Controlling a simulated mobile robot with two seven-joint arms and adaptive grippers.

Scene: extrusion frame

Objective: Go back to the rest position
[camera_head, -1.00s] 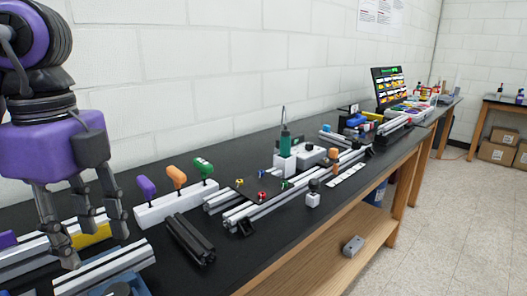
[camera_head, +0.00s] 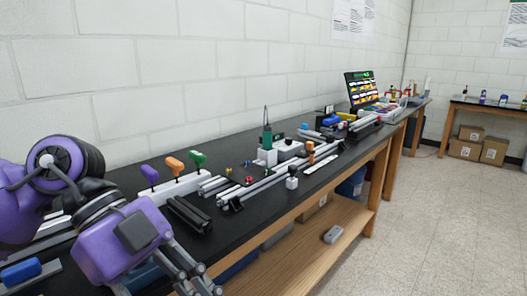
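My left gripper (camera_head: 200,284) shows at the lower left, at the end of my purple and grey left arm. Its grey fingers point down and to the right, over the front left part of the black workbench (camera_head: 262,200). The fingertips are partly cut off by the bottom edge, and I cannot tell how far apart they are. I see nothing held in the part that shows. My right gripper is not in view.
A white holder (camera_head: 182,188) with purple, orange and green-handled tools stands behind my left gripper. Black extrusions (camera_head: 188,213) lie beside it. Silver rails (camera_head: 262,184), a green tool (camera_head: 267,138) and a screen (camera_head: 361,88) stand farther along. The floor at right is clear.

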